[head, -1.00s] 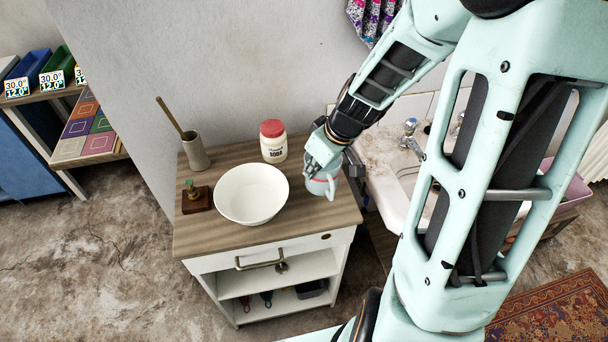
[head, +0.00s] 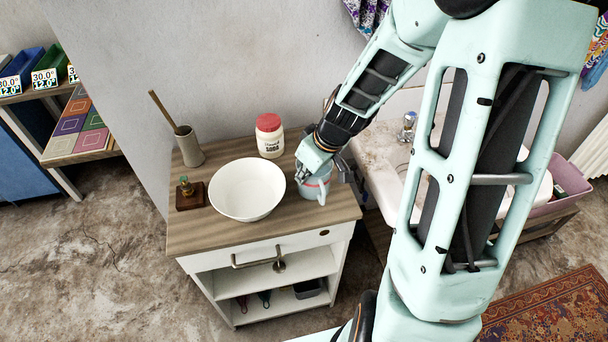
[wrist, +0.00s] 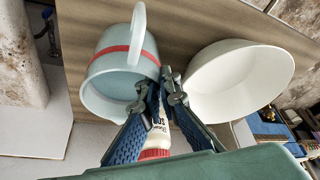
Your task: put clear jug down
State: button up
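The clear jug (head: 316,186), pale blue-grey and see-through with a red band and a handle, is over the right end of the wooden cabinet top (head: 215,231), beside the white bowl (head: 247,189). It looks upright. I cannot tell whether its base touches the wood. My gripper (wrist: 161,86) is shut on the jug's wall at the side towards the bowl. One finger seems inside the jug (wrist: 112,62) and the other outside, between jug and bowl. In the head view my wrist hides part of the jug's rim.
A soda jar (head: 269,136) with a red lid stands behind the bowl. The stone washtrough (head: 379,168) is right of the cabinet. Some wood is bare along the front.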

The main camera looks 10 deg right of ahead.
jog(key=o, duration=0.5)
jog(key=shift+c, duration=0.2)
jog(key=shift+r, duration=0.1)
jog(key=shift+s+d+r, duration=0.1)
jog(key=shift+d+r, duration=0.05)
jog(key=shift+r, duration=0.4)
jog(key=v, duration=1.1)
jog(key=shift+p, duration=0.35)
